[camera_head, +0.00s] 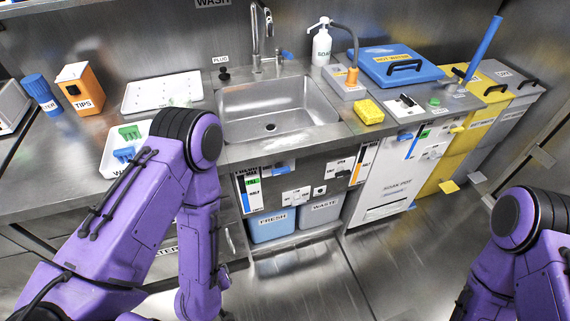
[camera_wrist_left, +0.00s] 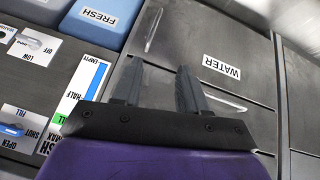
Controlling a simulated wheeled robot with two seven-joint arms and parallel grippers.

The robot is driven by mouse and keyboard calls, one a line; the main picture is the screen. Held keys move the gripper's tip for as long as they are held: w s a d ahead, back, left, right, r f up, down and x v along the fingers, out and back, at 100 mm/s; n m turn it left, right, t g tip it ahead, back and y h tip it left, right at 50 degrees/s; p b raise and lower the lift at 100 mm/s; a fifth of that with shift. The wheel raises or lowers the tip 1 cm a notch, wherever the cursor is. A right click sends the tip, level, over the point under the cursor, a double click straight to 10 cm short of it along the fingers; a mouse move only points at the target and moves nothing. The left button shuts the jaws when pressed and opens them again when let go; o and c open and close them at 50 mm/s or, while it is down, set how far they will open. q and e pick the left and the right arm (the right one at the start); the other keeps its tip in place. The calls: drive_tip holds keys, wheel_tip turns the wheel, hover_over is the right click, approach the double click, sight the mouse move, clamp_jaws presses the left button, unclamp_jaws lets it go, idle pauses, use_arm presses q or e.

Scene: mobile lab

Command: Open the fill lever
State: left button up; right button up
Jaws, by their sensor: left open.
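The fill lever (camera_head: 281,168) is a small blue handle on a white plate under the sink front, right of a level gauge (camera_head: 250,190). In the left wrist view the blue lever (camera_wrist_left: 14,130) lies at the lower left edge, on a plate marked SHUT and OPEN. Its exact setting is too small to tell. My left gripper (camera_wrist_left: 158,70) is open and empty, in front of the dark WATER drawer fronts and apart from the lever. In the head view its fingers are hidden or out of frame. My right gripper is out of frame; only its arm shows.
A white switch box (camera_head: 297,195) sits below the lever. Blue FRESH (camera_head: 272,226) and grey WASTE (camera_head: 320,212) tanks stand beneath. The sink (camera_head: 275,108) and counter edge are above. A drawer handle (camera_head: 230,240) stands out near my left arm. The floor ahead is clear.

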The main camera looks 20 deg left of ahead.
use_arm(q)
drive_tip(key=w+d+n+t+b, duration=0.3)
drive_tip(key=w+d+t, duration=0.15)
drive_tip(key=w, duration=0.55)
drive_tip(key=n+t+b, duration=0.4)
drive_tip(key=n+t, duration=0.3)
drive_tip(key=n, duration=0.2)
approach(280, 173)
drive_tip(key=shift+y, duration=0.5)
drive_tip(key=x, duration=0.8)
drive_tip(key=shift+w+d+f, duration=0.15)
drive_tip(key=shift+w+d, duration=0.1)
drive_tip(key=shift+w, duration=0.2)
drive_tip(key=shift+w+a, duration=0.1)
drive_tip(key=shift+w, duration=0.25)
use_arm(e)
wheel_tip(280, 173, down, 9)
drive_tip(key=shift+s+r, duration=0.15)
